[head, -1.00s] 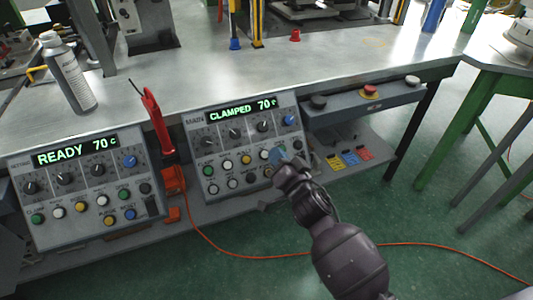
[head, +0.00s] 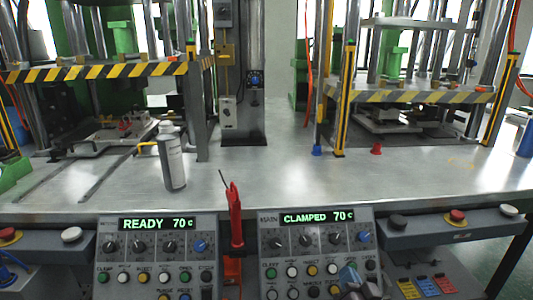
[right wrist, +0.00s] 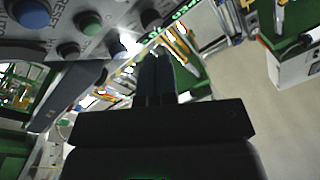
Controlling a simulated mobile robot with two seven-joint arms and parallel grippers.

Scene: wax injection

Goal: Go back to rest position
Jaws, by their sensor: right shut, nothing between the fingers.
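My right gripper (head: 350,277) shows at the bottom edge of the head view, in front of the lower right part of the main control panel (head: 290,243). In the right wrist view its dark fingers (right wrist: 155,75) are together with nothing between them. The main panel's display reads CLAMPED 70 c. In the right wrist view, panel buttons (right wrist: 67,50) show at the upper left, near the fingers; I cannot tell whether they touch. My left gripper is not in view.
A second panel (head: 130,245) reads READY 70 c. A red-handled tool (head: 235,215) stands between the panels. A spray can (head: 172,160) stands on the metal bench (head: 260,180). Two presses with striped guards (head: 110,70) (head: 425,97) stand behind. Push buttons (head: 457,216) line the front right.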

